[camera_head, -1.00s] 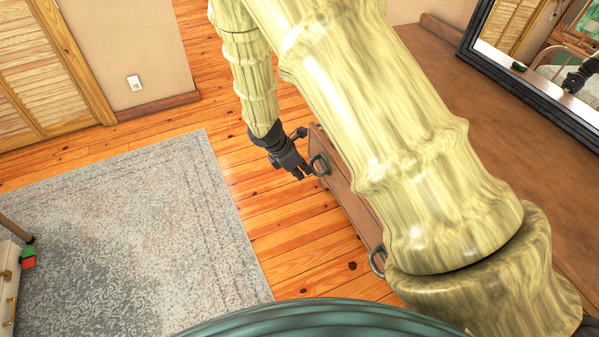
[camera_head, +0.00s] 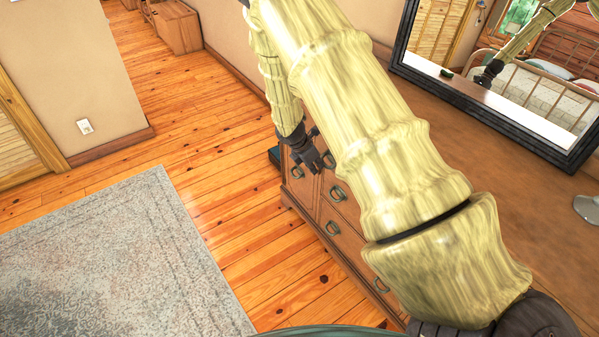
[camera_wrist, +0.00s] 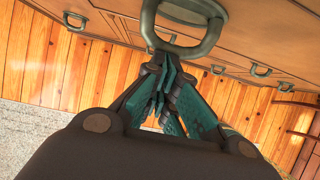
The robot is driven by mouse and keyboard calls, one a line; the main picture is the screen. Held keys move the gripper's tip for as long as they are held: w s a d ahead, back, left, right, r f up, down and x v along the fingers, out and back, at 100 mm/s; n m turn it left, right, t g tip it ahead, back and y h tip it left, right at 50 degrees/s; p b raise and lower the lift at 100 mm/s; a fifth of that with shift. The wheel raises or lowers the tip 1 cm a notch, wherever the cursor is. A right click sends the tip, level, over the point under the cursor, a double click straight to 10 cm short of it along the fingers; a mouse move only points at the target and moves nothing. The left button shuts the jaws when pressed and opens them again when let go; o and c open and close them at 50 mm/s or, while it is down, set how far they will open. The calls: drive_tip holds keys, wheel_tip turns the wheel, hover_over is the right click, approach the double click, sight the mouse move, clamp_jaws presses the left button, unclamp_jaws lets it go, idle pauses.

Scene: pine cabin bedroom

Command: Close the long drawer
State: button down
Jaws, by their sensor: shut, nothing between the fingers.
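The wooden dresser (camera_head: 306,205) stands right of center in the head view, with several drawers and dark ring handles on its front. My gripper (camera_head: 323,167) is at the upper part of this front, near a handle. In the wrist view my gripper (camera_wrist: 163,98) has its teal fingers shut and empty. A large drawer handle (camera_wrist: 186,49) is just beyond the fingertips; I cannot tell whether they touch. My arm hides much of the upper front, so how far the long drawer stands out is unclear.
A framed mirror (camera_head: 470,98) stands on the dresser top (camera_head: 455,160), with a round silvery object (camera_head: 587,208) at the right edge. A grey rug (camera_head: 110,260) lies on the left. The plank floor (camera_head: 215,190) between rug and dresser is clear.

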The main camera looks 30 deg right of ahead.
drive_tip(key=d, duration=0.6)
drive_tip(key=shift+w+d+p, duration=0.15)
drive_tip(key=shift+w+p, duration=0.1)
drive_tip(key=shift+p, duration=0.1)
drive_tip(key=shift+r, duration=0.1)
